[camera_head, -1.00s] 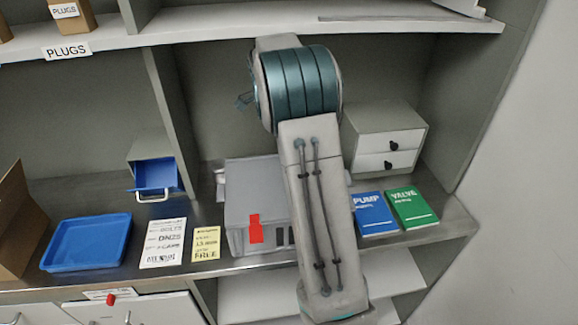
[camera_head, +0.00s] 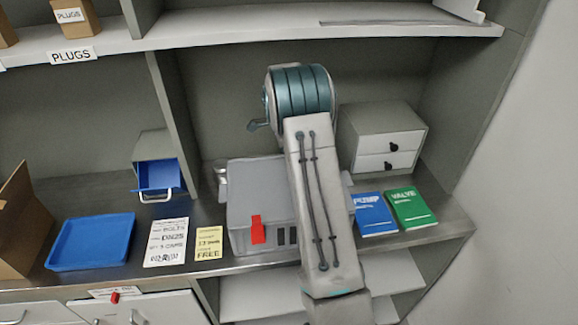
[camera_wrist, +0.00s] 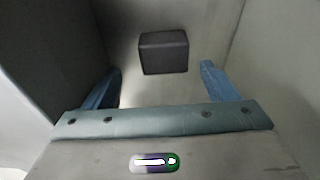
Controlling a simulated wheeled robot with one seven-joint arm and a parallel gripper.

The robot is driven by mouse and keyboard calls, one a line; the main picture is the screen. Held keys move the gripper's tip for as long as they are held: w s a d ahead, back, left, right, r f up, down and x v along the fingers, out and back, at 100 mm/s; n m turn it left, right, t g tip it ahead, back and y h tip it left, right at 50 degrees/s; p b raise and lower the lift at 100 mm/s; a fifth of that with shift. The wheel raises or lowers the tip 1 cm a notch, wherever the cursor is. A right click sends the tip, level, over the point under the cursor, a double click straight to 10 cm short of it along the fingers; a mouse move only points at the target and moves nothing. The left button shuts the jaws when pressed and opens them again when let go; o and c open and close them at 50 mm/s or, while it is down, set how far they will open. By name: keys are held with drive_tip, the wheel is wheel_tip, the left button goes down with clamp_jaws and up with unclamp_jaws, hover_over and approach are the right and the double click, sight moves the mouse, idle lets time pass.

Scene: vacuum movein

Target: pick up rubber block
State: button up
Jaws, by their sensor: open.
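A dark, box-shaped block (camera_wrist: 163,52), which looks like the rubber block, shows in the wrist view on a pale grey surface between grey walls. My gripper (camera_wrist: 160,85) is open, with its two blue fingers apart at left and right. The block lies ahead of the fingers and between their lines, with a visible gap. In the head view the block is not seen.
A grey case (camera_head: 255,195) with a red tag stands behind my arm. A small drawer cabinet (camera_head: 385,135), a blue book (camera_head: 374,214) and a green book (camera_head: 410,208) are at right. A blue tray (camera_head: 92,241) and note cards lie left. An upper shelf (camera_head: 300,25) runs overhead.

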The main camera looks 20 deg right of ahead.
drive_tip(key=f, duration=0.1)
drive_tip(key=f+p, duration=0.1)
drive_tip(key=f, duration=0.3)
drive_tip(key=shift+w+d+p, duration=0.25)
drive_tip(key=shift+p, duration=0.05)
drive_tip(key=c, duration=1.1)
drive_tip(key=shift+r, duration=0.1)
drive_tip(key=shift+c, duration=0.2)
